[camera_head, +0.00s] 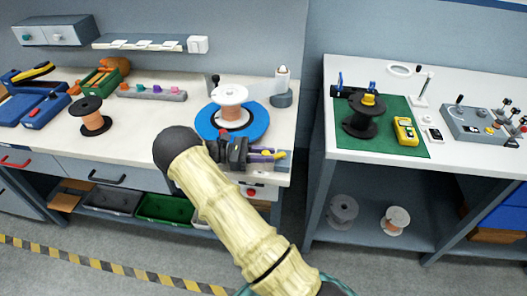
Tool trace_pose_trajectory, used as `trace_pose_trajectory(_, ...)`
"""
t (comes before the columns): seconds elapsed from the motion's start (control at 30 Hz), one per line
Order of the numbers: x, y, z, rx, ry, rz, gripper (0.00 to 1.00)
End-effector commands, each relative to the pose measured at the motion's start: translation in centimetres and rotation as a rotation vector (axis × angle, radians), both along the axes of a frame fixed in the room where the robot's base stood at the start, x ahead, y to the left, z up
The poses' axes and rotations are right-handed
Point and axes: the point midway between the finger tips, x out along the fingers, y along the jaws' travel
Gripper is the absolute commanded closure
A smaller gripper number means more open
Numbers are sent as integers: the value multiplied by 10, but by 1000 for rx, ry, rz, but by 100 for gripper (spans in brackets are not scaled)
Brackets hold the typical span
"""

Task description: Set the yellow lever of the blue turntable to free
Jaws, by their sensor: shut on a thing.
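The blue turntable (258,128) is on the left bench near its right front corner, with a white-flanged spool of copper-coloured wire (229,102) on it. The yellow lever (279,154) shows at the turntable's front right, on a grey base at the bench edge. My gripper (262,154) reaches in from the left, low in front of the turntable. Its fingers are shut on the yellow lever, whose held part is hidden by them. The lever's exact setting and any markings are too small to read.
A grey post with a white top (282,88) stands behind the turntable. A dark spool (92,116) and a grey rack of coloured pegs (152,92) are to the left. A second bench (355,68) stands right, across a gap, with a green mat (400,145).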

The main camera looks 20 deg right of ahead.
Motion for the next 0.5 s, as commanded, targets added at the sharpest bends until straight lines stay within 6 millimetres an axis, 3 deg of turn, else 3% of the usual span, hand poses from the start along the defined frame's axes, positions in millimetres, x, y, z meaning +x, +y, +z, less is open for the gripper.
trace_pose_trajectory(0.5, 2, 4, 1, -4, -3, -43, 100)
